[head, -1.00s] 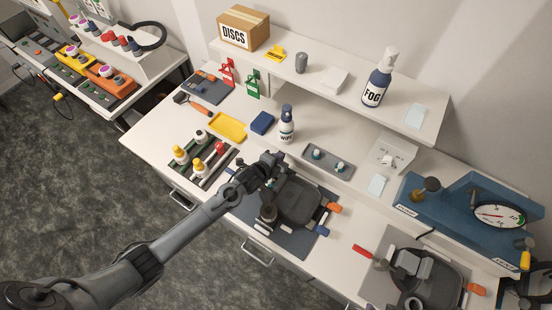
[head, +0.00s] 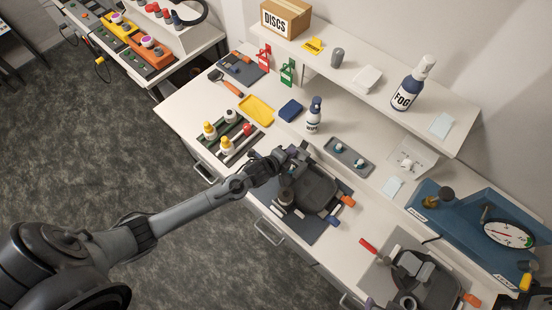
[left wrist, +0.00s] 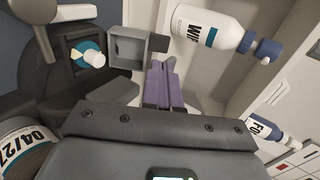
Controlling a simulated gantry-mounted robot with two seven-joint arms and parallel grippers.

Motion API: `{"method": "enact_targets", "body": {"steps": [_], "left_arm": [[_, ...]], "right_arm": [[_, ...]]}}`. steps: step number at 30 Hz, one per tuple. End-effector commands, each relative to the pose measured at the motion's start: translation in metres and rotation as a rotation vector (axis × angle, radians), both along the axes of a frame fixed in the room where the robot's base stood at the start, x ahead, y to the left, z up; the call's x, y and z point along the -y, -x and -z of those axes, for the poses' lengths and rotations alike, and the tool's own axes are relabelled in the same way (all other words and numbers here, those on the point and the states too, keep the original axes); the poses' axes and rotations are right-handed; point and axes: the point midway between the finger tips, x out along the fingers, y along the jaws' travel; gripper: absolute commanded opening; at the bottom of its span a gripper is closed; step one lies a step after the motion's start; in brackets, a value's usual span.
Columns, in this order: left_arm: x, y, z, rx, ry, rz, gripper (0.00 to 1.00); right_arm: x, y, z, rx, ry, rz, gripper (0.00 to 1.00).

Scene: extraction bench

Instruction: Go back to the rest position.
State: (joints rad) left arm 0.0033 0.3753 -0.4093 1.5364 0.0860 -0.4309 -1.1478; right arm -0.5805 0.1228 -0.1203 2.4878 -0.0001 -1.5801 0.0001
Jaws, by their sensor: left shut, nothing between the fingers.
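My left gripper (head: 294,154) is over the bench, at the back-left edge of a dark device (head: 320,190) with orange and blue tabs, which lies on a grey mat (head: 308,234). In the left wrist view its purple fingers (left wrist: 165,84) are together with nothing between them. The head view does not show clearly whether the gripper touches the device. A white bottle with a blue cap (head: 314,117) stands behind the gripper; it also shows in the left wrist view (left wrist: 207,28). My right gripper is not in view.
A bottle rack (head: 237,139) and yellow tray (head: 256,110) are left of the gripper. A grey tray (head: 349,156) lies to its right. A shelf (head: 445,128) with a FOG bottle (head: 407,88) overhangs the back. A blue gauge unit (head: 470,222) stands at right.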

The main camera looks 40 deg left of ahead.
Motion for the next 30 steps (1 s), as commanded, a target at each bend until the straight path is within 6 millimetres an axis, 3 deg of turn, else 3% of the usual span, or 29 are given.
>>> {"method": "enact_targets", "body": {"steps": [9,18,22,26,30], "left_arm": [[-0.005,0.046,-0.024,-0.001,0.0,0.002,0.0],[-0.008,0.067,-0.037,-0.001,-0.001,0.001,0.0],[-0.007,0.076,-0.034,-0.017,0.002,0.0,0.0],[0.005,0.101,-0.022,-0.063,0.051,-0.021,0.0],[0.031,0.137,-0.046,-0.121,0.195,-0.1,0.0]], "right_arm": [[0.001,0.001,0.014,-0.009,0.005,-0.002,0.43],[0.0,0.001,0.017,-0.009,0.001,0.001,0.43],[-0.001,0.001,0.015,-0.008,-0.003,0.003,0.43],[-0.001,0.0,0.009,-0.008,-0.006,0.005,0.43],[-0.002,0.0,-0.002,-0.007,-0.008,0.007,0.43]]}}
